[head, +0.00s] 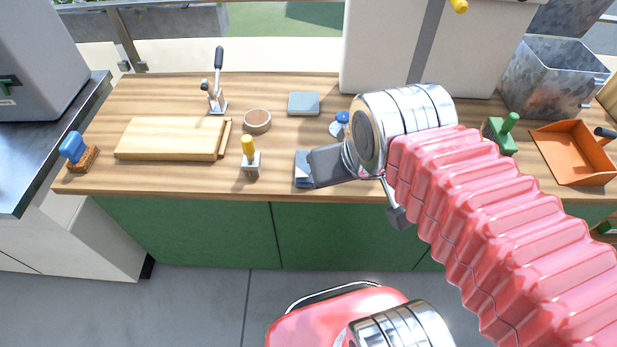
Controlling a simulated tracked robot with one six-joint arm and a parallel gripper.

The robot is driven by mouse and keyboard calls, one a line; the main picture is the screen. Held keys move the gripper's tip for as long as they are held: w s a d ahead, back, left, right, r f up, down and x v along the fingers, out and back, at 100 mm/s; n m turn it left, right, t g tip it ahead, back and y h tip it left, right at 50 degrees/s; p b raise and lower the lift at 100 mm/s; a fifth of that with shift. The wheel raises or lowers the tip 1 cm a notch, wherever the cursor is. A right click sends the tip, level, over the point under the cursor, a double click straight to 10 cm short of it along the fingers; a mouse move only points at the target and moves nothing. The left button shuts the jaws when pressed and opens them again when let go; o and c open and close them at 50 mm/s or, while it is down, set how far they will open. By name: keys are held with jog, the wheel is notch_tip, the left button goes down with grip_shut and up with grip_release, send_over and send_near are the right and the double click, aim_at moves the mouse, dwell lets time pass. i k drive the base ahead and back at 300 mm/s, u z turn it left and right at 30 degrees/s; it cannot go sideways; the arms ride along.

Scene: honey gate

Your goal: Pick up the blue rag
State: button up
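A flat, square blue-grey piece (304,103), perhaps a folded cloth, lies on the wooden worktop (180,95) toward the back. Another small blue and pale piece (302,170) shows at the worktop's front edge, partly hidden by my gripper; I cannot tell which of the two is the rag. My gripper (328,166) reaches in from the right, over the front of the worktop. Its dark fingers are against or just above the second piece. Whether they are open or hold it is not clear.
A round wooden bowl (257,120), a yellow-handled tool (249,158) and a wooden board (170,139) stand to the left. A toggle clamp (216,95) is behind. A green-handled block (501,133) and an orange dustpan (572,155) are at right. A white box (385,45) stands behind.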

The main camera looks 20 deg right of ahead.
aim_at(303, 177)
jog(key=k, duration=1.15)
jog(key=u, duration=0.15)
jog(key=i, duration=1.05)
jog(key=u, duration=1)
jog(key=i, duration=0.6)
jog(key=u, duration=0.35)
